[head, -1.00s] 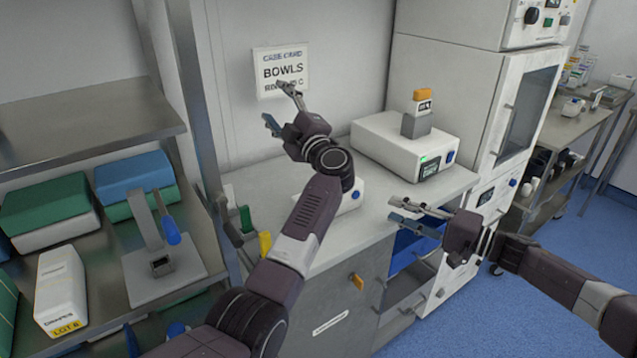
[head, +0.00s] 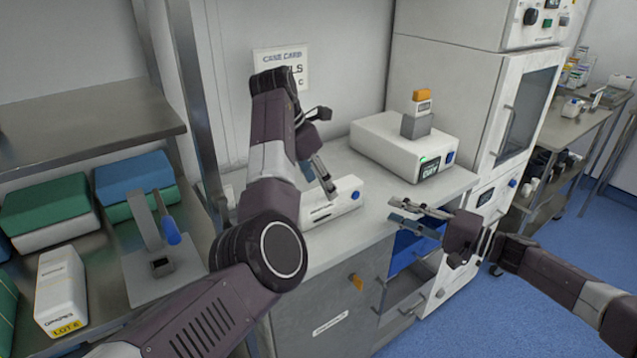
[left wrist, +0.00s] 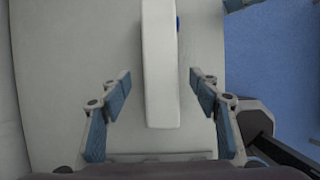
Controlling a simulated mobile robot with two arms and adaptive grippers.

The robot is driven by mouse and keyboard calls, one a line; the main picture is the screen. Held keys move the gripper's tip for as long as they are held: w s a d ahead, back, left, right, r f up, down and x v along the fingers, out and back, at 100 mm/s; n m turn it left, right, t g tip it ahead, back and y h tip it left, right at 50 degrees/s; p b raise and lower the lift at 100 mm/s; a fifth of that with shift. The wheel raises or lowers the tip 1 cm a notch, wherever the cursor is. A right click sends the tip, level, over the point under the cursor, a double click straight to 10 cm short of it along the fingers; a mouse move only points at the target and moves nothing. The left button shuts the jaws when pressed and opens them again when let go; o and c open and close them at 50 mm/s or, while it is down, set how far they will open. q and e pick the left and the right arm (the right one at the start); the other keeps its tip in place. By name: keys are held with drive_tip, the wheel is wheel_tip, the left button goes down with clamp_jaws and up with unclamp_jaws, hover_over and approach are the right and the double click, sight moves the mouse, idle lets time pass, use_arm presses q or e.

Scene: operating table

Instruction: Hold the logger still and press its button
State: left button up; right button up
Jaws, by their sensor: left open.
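The logger appears to be the low white box (head: 335,207) with a blue button (head: 355,195) at its right end, lying on the counter. My left gripper (head: 324,184) points down over this box, partly covering it. In the left wrist view the white box (left wrist: 160,70) runs lengthwise between the open blue-padded jaws (left wrist: 160,92), with clear gaps on both sides and no contact visible. A bit of the blue button (left wrist: 178,23) shows at its right edge. My right gripper (head: 418,219) is open and empty in front of the counter's right edge.
A larger white instrument (head: 385,145) with a green-lit display stands behind on the counter (head: 385,200), carrying a grey block with an orange-topped device (head: 422,100). A tall white cabinet (head: 440,85) is at right.

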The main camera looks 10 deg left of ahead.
sight(328, 203)
use_arm(q)
drive_tip(key=x, duration=0.8)
drive_tip(key=shift+s+f, duration=0.1)
drive_tip(key=shift+s, duration=0.05)
drive_tip(key=shift+c, duration=0.7)
drive_tip(key=c, duration=1.4)
use_arm(e)
drive_tip(key=shift+c, duration=0.3)
clamp_jaws()
